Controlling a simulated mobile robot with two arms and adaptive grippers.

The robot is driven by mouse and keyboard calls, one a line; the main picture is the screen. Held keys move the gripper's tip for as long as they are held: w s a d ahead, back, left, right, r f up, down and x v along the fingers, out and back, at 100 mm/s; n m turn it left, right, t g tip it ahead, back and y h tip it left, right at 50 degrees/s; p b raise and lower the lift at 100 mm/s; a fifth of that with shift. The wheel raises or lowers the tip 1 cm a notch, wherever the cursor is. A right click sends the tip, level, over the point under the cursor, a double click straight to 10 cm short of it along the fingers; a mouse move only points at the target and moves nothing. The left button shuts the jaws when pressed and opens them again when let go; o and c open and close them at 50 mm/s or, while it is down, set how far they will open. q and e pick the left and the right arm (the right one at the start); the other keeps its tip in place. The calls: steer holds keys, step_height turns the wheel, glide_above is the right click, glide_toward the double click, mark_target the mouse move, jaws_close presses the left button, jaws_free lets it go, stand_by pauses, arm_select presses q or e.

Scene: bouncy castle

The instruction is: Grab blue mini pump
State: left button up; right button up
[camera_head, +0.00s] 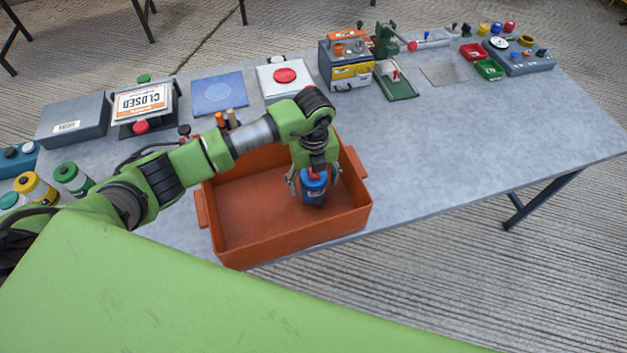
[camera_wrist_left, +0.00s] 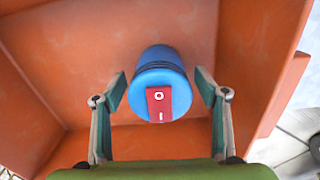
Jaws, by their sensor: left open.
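The blue mini pump (camera_head: 314,190) is inside the orange-brown crate (camera_head: 228,248), toward its right side. My left gripper (camera_head: 316,187) is over the pump, pointing down, with its fingers open on either side of it. In the left wrist view the pump (camera_wrist_left: 160,80) shows its round blue body and a red switch plate between the two fingertips of the left gripper (camera_wrist_left: 160,80). There are gaps between the pump and both fingers. Part of the pump is hidden by the gripper in the head view. My right gripper is not in view.
The crate stands at the front edge of the grey table (camera_head: 470,140). Several jars (camera_head: 72,178) stand left. The table's right half is mostly clear.

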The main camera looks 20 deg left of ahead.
arm_select(q)
steer(key=shift+f, duration=0.4)
steer(key=shift+r, duration=0.1)
steer(key=c, duration=1.6)
steer(key=shift+o, duration=0.2)
steer(key=shift+w, duration=0.1)
